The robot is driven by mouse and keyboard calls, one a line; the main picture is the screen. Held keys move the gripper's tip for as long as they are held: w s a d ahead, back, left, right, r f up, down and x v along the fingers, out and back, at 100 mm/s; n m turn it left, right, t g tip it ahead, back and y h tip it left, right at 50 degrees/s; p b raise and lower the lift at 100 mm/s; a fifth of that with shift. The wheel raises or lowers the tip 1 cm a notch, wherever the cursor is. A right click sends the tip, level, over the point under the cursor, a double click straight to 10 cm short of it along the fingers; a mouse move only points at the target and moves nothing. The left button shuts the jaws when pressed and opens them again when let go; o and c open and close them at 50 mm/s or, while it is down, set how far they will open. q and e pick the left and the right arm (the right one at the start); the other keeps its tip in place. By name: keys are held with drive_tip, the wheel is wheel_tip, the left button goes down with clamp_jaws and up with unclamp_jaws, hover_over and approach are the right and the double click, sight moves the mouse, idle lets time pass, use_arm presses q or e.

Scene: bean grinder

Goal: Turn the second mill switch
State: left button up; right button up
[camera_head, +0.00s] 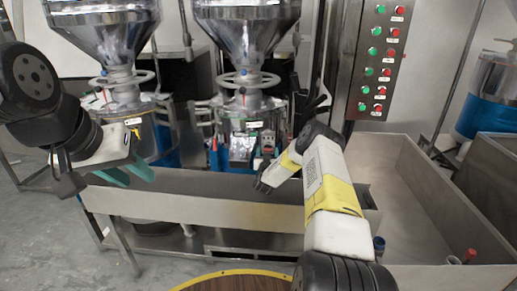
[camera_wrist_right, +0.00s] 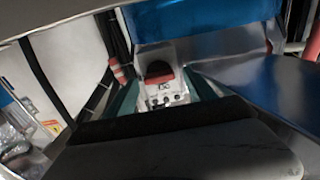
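Two mills with steel hoppers stand at the back in the head view; the second mill (camera_head: 244,115) is the one right of the first mill (camera_head: 124,110). A small switch unit (camera_head: 267,140) with red on it sits on the second mill's front. In the right wrist view the switch unit (camera_wrist_right: 163,88) shows a dark knob, a red part and a pale plate, between my teal fingers. My right gripper (camera_head: 264,184) is below the unit, fingers apart; contact cannot be told. My left gripper (camera_head: 127,173) is open and empty, in front of the first mill.
A steel trough (camera_head: 225,205) runs in front of the mills, below my grippers. A control panel (camera_head: 378,60) with several red and green buttons stands to the right. A round table edge (camera_head: 225,275) shows at the bottom. Open floor (camera_head: 50,225) lies at the left.

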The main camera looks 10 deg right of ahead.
drive_tip(key=c, duration=1.3)
drive_tip(key=shift+n, duration=0.4)
drive_tip(key=n, duration=0.3)
drive_tip(key=shift+a, duration=0.15)
drive_tip(key=n, duration=0.5)
drive_tip(key=shift+a, duration=0.1)
drive_tip(key=n, duration=0.9)
drive_tip(key=shift+f, duration=0.25)
